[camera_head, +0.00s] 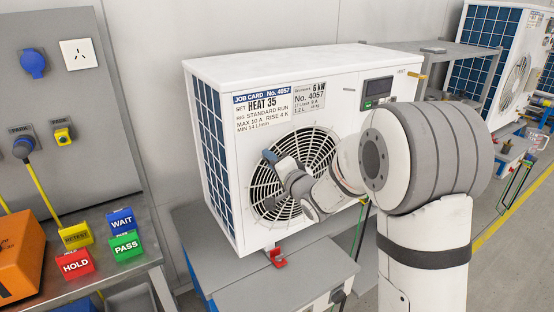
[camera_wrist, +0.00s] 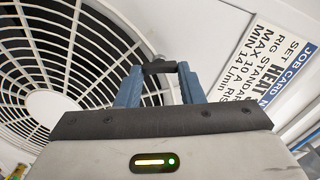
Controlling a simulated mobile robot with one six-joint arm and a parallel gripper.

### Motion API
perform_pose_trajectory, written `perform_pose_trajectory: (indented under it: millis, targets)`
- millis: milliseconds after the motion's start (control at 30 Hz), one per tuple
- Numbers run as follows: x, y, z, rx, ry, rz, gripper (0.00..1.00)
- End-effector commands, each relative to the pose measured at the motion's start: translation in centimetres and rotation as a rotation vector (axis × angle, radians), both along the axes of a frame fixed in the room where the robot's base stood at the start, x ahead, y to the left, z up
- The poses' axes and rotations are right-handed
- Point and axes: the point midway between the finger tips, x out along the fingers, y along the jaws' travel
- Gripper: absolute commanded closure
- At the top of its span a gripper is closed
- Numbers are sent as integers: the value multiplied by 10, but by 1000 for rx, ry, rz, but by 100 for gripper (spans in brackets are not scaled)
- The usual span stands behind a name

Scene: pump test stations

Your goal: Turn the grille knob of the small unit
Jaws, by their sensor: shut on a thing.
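The small unit (camera_head: 340,67) is a white heat pump with a round fan grille (camera_head: 262,190) on its front and a job card (camera_head: 265,104) reading HEAT 35. My gripper (camera_head: 270,156) is at the upper left part of the grille in the head view. In the wrist view my gripper (camera_wrist: 160,69) has its two blue fingers on either side of a small dark knob (camera_wrist: 159,67) at the grille's edge, shut on it. In the head view the knob is hidden by my gripper, and my arm covers the grille's right part.
The unit stands on a grey bench (camera_head: 285,280) with a red clamp (camera_head: 277,258) at its foot. At left, a side table holds an orange case (camera_head: 18,255) and RETEST, WAIT, HOLD and PASS blocks (camera_head: 126,245). A larger unit (camera_head: 505,70) stands at the back right.

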Motion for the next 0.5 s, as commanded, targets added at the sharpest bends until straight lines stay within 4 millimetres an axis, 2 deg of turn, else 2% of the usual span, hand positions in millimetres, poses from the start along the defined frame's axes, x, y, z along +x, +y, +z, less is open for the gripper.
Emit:
perform_pose_trajectory:
  millis: [33,500]
  targets:
    - [2,0,6,33,10,0,88]
    - [2,0,5,221,136,1,88]
